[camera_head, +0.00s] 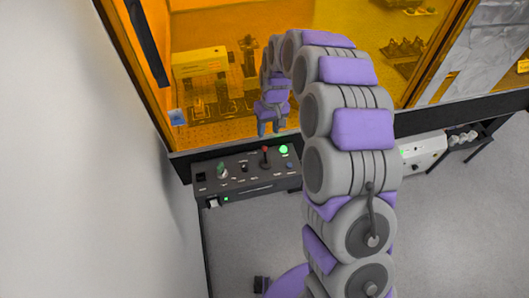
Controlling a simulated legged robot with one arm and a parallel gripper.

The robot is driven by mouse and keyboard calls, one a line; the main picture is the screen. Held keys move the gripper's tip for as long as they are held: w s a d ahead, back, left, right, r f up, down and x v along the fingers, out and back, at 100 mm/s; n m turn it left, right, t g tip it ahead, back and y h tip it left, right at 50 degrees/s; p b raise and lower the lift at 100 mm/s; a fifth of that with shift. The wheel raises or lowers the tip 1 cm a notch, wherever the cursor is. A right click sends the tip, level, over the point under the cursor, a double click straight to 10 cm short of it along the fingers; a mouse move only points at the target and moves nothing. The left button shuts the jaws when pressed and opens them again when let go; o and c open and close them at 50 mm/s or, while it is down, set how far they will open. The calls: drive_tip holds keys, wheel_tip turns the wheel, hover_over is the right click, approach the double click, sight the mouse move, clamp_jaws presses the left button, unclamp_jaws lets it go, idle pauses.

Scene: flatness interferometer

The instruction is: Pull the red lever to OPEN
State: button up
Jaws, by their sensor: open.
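The red lever (265,152) is a small red knob on a dark stalk, standing up from the black control panel (235,187). It is between a green knob or button on its left and a lit green button on its right. Any OPEN marking is too small to read. My gripper (269,129) hangs at the end of my arched grey and purple arm, with its fingers pointing down. It appears just above the lever in the picture and apart from it. Its jaws are open and empty.
The panel sits below an amber-windowed enclosure (215,135) with optical equipment inside. A green knob (222,168) and a lit green button (283,149) flank the lever. A white box (424,150) is at right. A pale wall (80,150) stands left; grey floor lies in front.

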sight(265, 148)
drive_tip(key=f, duration=0.4)
drive_tip(key=a+f, duration=0.1)
drive_tip(key=f, duration=0.3)
drive_tip(key=f+b, duration=0.1)
drive_tip(key=f, duration=0.4)
drive_tip(key=shift+s+a+f, duration=0.1)
drive_tip(key=shift+s+a, duration=0.05)
drive_tip(key=shift+s, duration=0.15)
drive_tip(key=shift+c, duration=0.4)
clamp_jaws()
